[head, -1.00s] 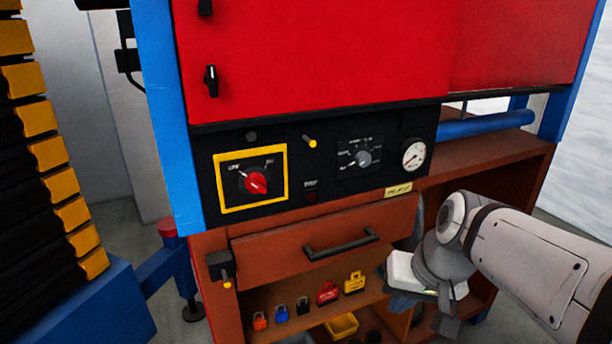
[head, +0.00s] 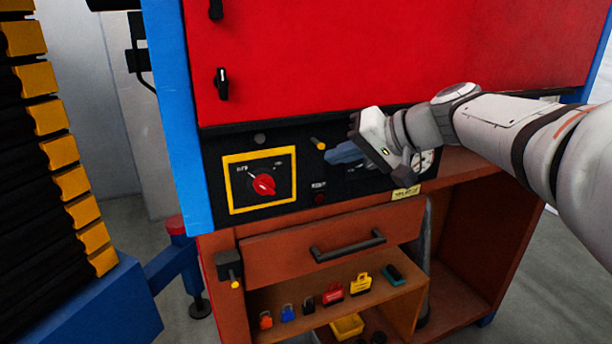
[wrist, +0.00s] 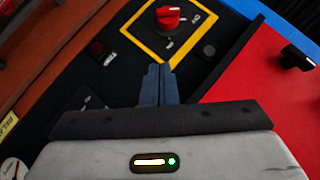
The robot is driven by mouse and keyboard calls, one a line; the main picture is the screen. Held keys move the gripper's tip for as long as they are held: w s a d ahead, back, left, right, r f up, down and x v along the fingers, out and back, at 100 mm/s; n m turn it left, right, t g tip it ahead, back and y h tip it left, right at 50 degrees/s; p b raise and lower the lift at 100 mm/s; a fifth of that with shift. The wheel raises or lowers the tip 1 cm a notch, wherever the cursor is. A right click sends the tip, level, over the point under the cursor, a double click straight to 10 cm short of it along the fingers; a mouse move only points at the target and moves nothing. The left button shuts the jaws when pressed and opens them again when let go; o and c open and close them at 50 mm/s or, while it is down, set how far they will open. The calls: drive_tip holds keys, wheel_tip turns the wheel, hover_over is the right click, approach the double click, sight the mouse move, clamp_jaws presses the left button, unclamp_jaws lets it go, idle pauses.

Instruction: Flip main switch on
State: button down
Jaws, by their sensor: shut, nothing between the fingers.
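The main switch is a red rotary knob (head: 264,185) on a black plate inside a yellow frame (head: 228,190), at the left of the black control panel. Its pointer leans to the upper left, toward the left label. In the wrist view the red knob (wrist: 168,17) is near the top, ahead of my fingertips. My gripper (head: 332,156) is in front of the panel, to the right of the yellow frame. Its blue-grey fingers are together in the wrist view (wrist: 155,72), with nothing between them. It is apart from the knob. It hides the selector dial and part of the gauge.
A yellow-tipped peg (head: 318,143) sticks out between the frame and my gripper. A drawer handle (head: 347,245) juts out below. Padlocks (head: 287,312) and boxes stand on the lower shelf. A black handle (head: 222,84) is on the red door above.

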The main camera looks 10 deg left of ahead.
sight(265, 186)
drive_tip(key=x, duration=0.4)
drive_tip(key=s+f+p+x, duration=0.1)
drive_tip(key=x, duration=0.3)
drive_tip(key=s+p+x, duration=0.1)
drive_tip(key=x, duration=0.3)
drive_tip(key=shift+a+f, duration=0.3)
drive_tip(key=shift+f, duration=0.05)
drive_tip(key=shift+f+b, duration=0.2)
drive_tip(key=shift+b, duration=0.75)
